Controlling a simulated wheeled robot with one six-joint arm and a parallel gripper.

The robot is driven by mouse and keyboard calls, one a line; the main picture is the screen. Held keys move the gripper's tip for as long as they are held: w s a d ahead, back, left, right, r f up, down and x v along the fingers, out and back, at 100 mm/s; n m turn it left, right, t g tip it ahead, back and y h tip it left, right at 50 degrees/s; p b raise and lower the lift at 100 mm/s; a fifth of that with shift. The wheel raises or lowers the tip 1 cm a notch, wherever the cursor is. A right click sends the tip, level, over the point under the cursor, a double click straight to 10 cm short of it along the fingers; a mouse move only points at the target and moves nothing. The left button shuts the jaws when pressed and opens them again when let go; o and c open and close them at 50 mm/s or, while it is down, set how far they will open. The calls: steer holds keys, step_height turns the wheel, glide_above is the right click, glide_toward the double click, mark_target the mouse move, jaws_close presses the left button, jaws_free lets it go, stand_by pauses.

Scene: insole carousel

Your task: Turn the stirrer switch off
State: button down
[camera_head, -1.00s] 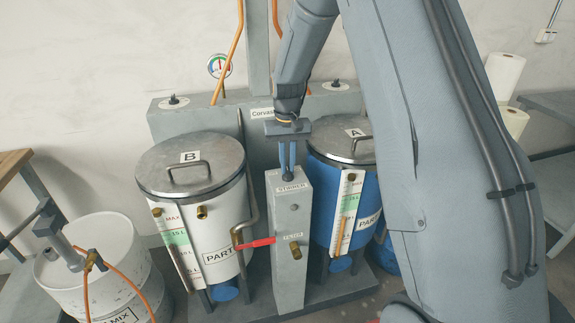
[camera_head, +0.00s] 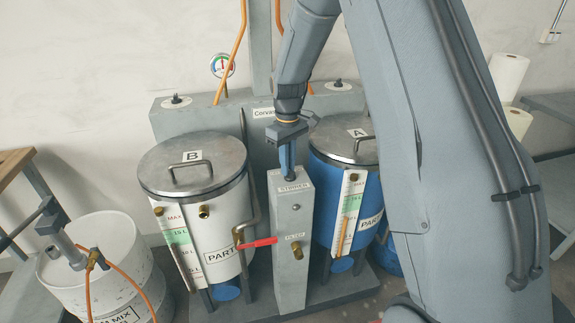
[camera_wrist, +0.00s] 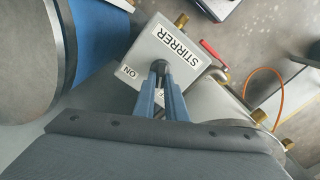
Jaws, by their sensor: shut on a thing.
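The stirrer post (camera_head: 290,240) is a grey box between the two tanks, with a STIRRER label (camera_head: 294,188) near its top. My gripper (camera_head: 289,177) points down at the top of this post. In the wrist view my gripper (camera_wrist: 163,72) has its blue fingers closed together on the dark stirrer switch (camera_wrist: 161,66). The switch is mostly hidden between the fingertips. The STIRRER label (camera_wrist: 179,43) and an ON mark (camera_wrist: 128,72) show beside it. Another small mark is partly covered by the fingers.
A white tank B (camera_head: 225,220) with a metal lid stands left of the post, and blue tank A (camera_head: 362,210) stands right. A red-handled valve (camera_head: 258,243) sticks out low at the post's left. A white mix drum (camera_head: 95,265) stands at the lower left.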

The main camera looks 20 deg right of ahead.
steer(key=shift+r, duration=0.1)
stand_by(0.3)
steer(key=c, duration=1.8)
jaws_free()
step_height(320, 180, up, 8)
steer(key=shift+f+b, duration=0.15)
steer(key=shift+b, duration=0.95)
steer(key=s+f+m, duration=0.2)
steer(key=s+m, duration=0.1)
steer(key=s, duration=1)
steer(key=s+f+m+t, duration=0.1)
steer(key=s+f+m, duration=0.1)
steer(key=s, duration=1.1)
steer(key=shift+f+m, duration=0.25)
steer(key=shift+m, duration=0.25)
